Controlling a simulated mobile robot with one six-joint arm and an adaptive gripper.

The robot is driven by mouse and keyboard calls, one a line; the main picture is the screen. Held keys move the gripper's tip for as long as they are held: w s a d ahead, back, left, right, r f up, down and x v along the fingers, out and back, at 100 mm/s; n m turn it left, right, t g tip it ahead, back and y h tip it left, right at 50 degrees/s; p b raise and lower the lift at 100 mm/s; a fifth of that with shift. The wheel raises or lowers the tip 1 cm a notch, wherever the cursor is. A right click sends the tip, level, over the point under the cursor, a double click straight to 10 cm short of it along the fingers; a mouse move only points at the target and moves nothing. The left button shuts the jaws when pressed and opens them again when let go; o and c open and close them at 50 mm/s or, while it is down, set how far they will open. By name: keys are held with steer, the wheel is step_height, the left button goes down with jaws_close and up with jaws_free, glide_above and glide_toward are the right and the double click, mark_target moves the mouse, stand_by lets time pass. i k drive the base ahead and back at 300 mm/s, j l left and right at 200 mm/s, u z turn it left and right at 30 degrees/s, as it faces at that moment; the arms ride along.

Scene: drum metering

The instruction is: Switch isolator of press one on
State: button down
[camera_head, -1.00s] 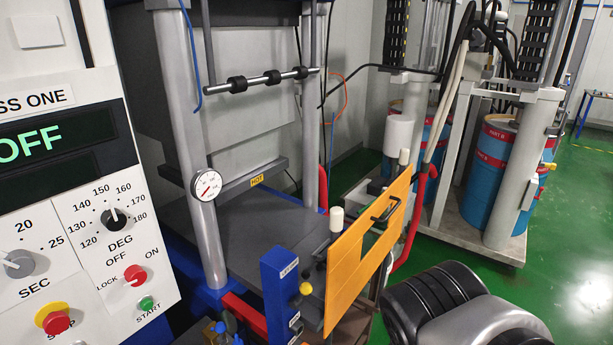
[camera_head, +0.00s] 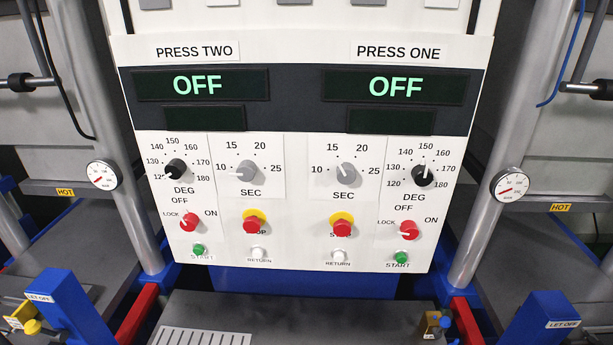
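The isolator of press one is a red rotary knob (camera_head: 408,231) low on the right half of the white control panel (camera_head: 300,222), with LOCK, OFF and ON printed around it. Its pale mark is small and seems to lie on the left side, away from ON; I cannot tell whether it points at LOCK or OFF. Above it, the press one display (camera_head: 394,88) reads OFF in green. My gripper is not in view.
Press two's matching red isolator (camera_head: 189,222) is on the left half. A green START button (camera_head: 401,258) is just below press one's isolator, and a red stop button (camera_head: 341,228) on yellow is to its left. Blue posts (camera_head: 547,322) stand at the lower sides.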

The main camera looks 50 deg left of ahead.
mark_target(409, 229)
steer(key=u, duration=2)
